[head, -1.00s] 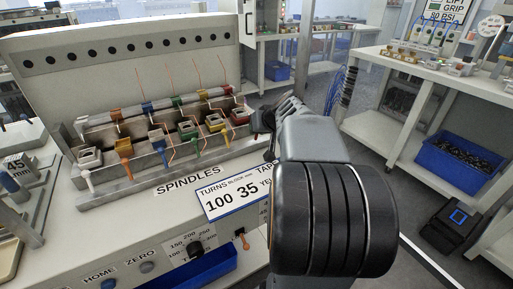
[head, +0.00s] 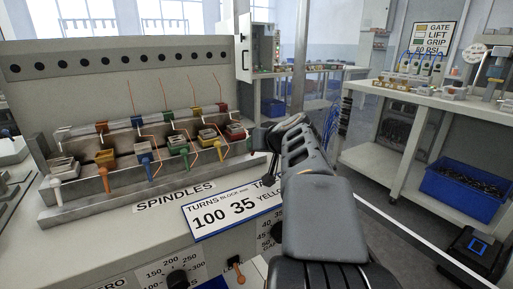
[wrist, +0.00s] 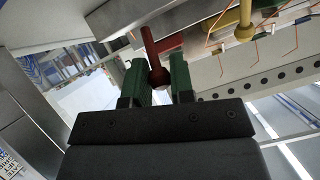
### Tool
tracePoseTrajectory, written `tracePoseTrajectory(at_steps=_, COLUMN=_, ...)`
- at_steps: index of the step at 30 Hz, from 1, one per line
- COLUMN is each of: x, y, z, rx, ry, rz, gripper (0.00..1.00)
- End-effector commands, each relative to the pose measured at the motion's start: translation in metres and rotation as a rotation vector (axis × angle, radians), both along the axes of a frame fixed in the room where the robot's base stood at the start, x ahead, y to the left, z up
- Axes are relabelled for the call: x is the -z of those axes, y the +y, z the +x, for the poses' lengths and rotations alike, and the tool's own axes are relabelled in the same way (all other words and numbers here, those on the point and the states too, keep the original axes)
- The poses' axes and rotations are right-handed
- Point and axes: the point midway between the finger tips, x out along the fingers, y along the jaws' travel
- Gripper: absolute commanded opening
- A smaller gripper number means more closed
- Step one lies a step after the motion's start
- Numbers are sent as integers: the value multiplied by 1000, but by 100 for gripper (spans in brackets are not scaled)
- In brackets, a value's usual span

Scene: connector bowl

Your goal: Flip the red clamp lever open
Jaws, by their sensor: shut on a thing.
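The red clamp (head: 236,131) sits at the right end of the row of coloured clamps on the metal spindle rail. Its red lever (wrist: 150,45) shows in the wrist view, with a round knob at its end. My gripper (wrist: 158,66) has its two green fingers on either side of the knob and is shut on it. In the head view my gripper (head: 264,139) is at the right end of the rail, and its dark body hides the red lever there.
White, orange, blue, green and yellow clamps (head: 209,138) stand close to the left of the red one, with thin orange wires above. A sign with numbers (head: 232,211) is on the machine front below. Open floor and a workbench (head: 400,165) lie to the right.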

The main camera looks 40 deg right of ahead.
Motion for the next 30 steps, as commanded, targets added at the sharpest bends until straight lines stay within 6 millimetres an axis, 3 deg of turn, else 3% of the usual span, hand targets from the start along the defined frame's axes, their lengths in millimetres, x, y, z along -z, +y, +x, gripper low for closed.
tracePoseTrajectory(at_steps=7, x=0, y=0, z=0, rx=0, ry=0, rz=0, gripper=0)
tracePoseTrajectory(at_steps=8, x=0, y=0, z=0, rx=0, ry=0, rz=0, gripper=25)
tracePoseTrajectory(at_steps=15, x=0, y=0, z=0, rx=0, ry=0, rz=0, gripper=47)
tracePoseTrajectory(at_steps=23, x=-1, y=0, z=-1, rx=1, ry=0, rz=0, gripper=47)
tracePoseTrajectory(at_steps=30, x=-18, y=1, z=-29, rx=5, ry=-3, rz=-2, gripper=47)
